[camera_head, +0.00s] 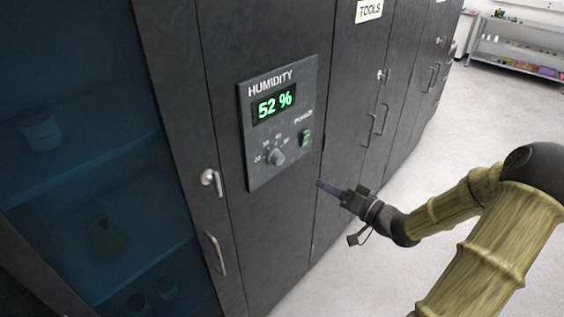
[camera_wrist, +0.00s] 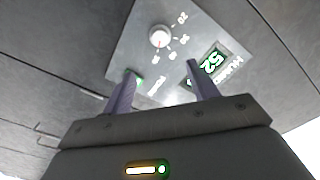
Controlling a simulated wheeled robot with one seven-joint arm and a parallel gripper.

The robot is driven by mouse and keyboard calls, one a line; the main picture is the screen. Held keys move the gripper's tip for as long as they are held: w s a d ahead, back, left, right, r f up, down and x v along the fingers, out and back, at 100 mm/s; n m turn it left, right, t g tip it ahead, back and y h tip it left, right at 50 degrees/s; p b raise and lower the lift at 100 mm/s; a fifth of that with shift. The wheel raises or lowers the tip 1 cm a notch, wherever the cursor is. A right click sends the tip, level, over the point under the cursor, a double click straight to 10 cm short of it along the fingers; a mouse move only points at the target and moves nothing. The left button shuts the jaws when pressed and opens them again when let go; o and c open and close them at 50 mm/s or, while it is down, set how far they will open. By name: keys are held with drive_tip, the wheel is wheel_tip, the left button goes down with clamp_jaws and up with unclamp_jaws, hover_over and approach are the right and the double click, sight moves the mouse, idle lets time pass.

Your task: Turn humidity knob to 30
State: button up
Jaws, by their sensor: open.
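The humidity panel (camera_head: 257,170) is a grey plate on a dark cabinet door. Its display (camera_head: 274,105) reads 52 % in green. The small round knob (camera_head: 277,157) sits low on the panel, with number marks above it; its pointer setting is too small to read. A green power switch (camera_head: 305,138) is to its right. In the wrist view the knob (camera_wrist: 159,37) lies ahead of the fingertips, and the panel appears turned around. My gripper (camera_head: 322,184) is right of and below the knob, apart from the panel. In the wrist view its fingers (camera_wrist: 162,72) are spread and empty.
A door handle (camera_head: 211,180) and a pull bar (camera_head: 215,253) stick out left of the panel. Further handles (camera_head: 382,118) are on the TOOLS cabinet to the right. A glass-fronted section (camera_head: 85,190) is at the left. Pale floor (camera_head: 440,130) is open at the right.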

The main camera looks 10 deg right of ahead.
sight(280, 161)
drive_tip(key=p+x, duration=0.3)
drive_tip(key=x, duration=1.4)
drive_tip(key=shift+f, duration=0.1)
drive_tip(key=c, duration=0.7)
